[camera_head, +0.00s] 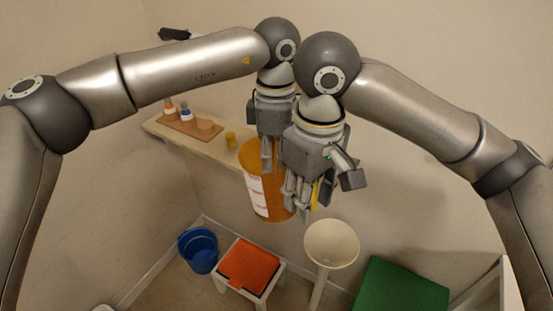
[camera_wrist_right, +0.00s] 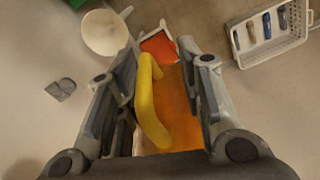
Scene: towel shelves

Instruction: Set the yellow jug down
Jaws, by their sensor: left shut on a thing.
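The yellow jug (camera_head: 268,198) is a tall orange-yellow vessel with a white label, held up in the air by the end of the wooden shelf. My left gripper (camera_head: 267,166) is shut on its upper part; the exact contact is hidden. My right gripper (camera_head: 325,193) is beside the jug on its right, fingers spread. In the right wrist view the jug's yellow handle (camera_wrist_right: 146,105) lies between my right gripper's open fingers (camera_wrist_right: 160,85), with the orange body (camera_wrist_right: 178,115) behind it. I cannot tell whether the fingers touch it.
Below are a blue bucket (camera_head: 198,250), a white stool with an orange top (camera_head: 249,264), a cream pedestal basin (camera_head: 331,244) and a green block (camera_head: 400,288).

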